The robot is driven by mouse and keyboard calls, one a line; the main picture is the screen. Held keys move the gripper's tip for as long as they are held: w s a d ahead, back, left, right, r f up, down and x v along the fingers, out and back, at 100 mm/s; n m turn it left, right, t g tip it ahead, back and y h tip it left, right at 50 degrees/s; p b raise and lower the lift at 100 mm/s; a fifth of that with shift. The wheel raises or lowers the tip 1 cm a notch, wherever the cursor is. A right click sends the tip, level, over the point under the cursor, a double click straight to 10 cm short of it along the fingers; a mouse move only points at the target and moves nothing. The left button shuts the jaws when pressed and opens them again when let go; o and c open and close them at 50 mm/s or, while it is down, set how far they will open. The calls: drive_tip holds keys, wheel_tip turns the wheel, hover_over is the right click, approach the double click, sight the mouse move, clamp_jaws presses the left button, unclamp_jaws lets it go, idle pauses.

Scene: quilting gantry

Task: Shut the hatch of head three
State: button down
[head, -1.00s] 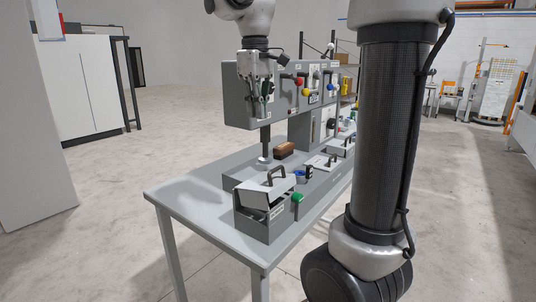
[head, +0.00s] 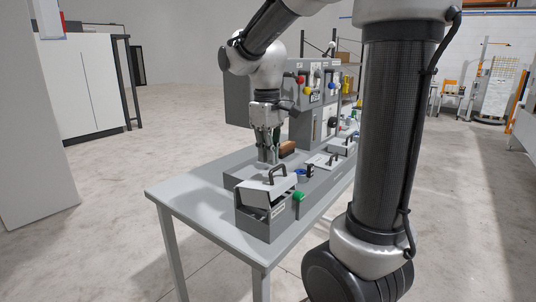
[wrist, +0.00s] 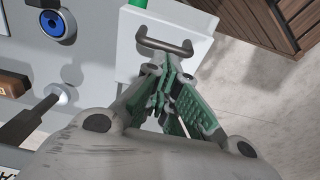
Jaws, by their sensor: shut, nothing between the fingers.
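A grey box with a tilted, partly raised pale hatch (head: 257,192) stands at the near end of the bench. Its front wall (head: 257,227) carries a label too small to read. A dark bar handle (head: 278,174) stands on the hatch. In the wrist view the hatch (wrist: 192,17) lies under my fingers, with its handle (wrist: 165,46) just beyond the tips. My gripper (head: 268,160) is shut and empty, pointing down just behind the handle in the head view; its green-padded fingers (wrist: 167,72) show in the wrist view. I cannot tell whether they touch the hatch.
A green knob (head: 299,196) stands right of the box, and a blue round part (head: 301,173) is behind it. A brown block (head: 287,147) sits behind my gripper. A second handled box (head: 342,146) is farther along. The bench's near left corner (head: 170,192) is clear.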

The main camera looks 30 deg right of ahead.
drive_tip(key=shift+s+d+f+t, duration=0.35)
drive_tip(key=shift+s+f+t, duration=0.35)
drive_tip(key=shift+s, duration=0.15)
drive_tip(key=shift+s+f, duration=0.15)
drive_tip(key=shift+f, duration=0.15)
